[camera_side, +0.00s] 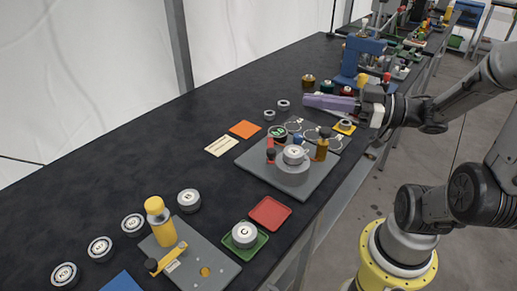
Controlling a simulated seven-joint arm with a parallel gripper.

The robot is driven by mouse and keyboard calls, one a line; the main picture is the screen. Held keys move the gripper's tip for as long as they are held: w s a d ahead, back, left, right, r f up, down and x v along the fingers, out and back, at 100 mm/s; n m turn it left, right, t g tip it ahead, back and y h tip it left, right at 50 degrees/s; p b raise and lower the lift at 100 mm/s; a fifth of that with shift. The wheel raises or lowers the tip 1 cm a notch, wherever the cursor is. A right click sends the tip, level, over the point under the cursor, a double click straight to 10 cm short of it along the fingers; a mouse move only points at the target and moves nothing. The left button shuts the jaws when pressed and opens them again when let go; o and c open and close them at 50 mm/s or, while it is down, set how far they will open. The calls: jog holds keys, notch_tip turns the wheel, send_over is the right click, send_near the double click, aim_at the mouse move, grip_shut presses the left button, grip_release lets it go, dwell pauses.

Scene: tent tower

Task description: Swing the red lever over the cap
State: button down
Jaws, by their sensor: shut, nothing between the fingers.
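A red lever (270,146) stands at the left side of a round grey base on a grey plate (258,161). A grey cap with a white top (293,154) sits on that base, right beside the lever. The lever is beside the cap, not across it. My gripper (306,99) has purple fingers and points left, above the far right part of the table. It is shut and empty, behind the cap and lever and apart from both.
An amber cylinder (322,146) stands right of the cap. Several round grey pieces lie behind it. A red tray (270,213), a green tray (262,247) with a cap, and a plate with a yellow lever (168,259) are nearer. The table's left side is mostly clear.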

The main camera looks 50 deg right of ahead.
jog(key=w+d+r+g+h, duration=0.25)
jog(key=w+d+h, duration=0.5)
jog(key=w, duration=0.45)
jog(key=w+d+r+g+h, duration=0.1)
jog(key=w+d+g+h, duration=0.4)
jog(key=w+d, duration=0.5)
jog(key=w+a+f+n+g, duration=0.1)
jog(key=a+g, duration=0.1)
jog(key=a, duration=0.5)
jog(key=a+f+n+g, duration=0.1)
jog(key=a+f+g, duration=0.15)
jog(key=a, duration=0.55)
jog(key=s+a+r+n+g, duration=0.1)
jog(key=s+a+n+g, duration=0.2)
jog(key=s+a, duration=0.35)
jog(key=s+a+r+n+g, duration=0.1)
jog(key=s+a+n+g, duration=0.25)
jog(key=a, duration=0.65)
jog(key=x, duration=1.6)
jog(key=shift+s+d+f+m+y, duration=0.2)
jog(key=shift+s+d+m+y, duration=0.05)
jog(key=shift+s+m+y, duration=0.2)
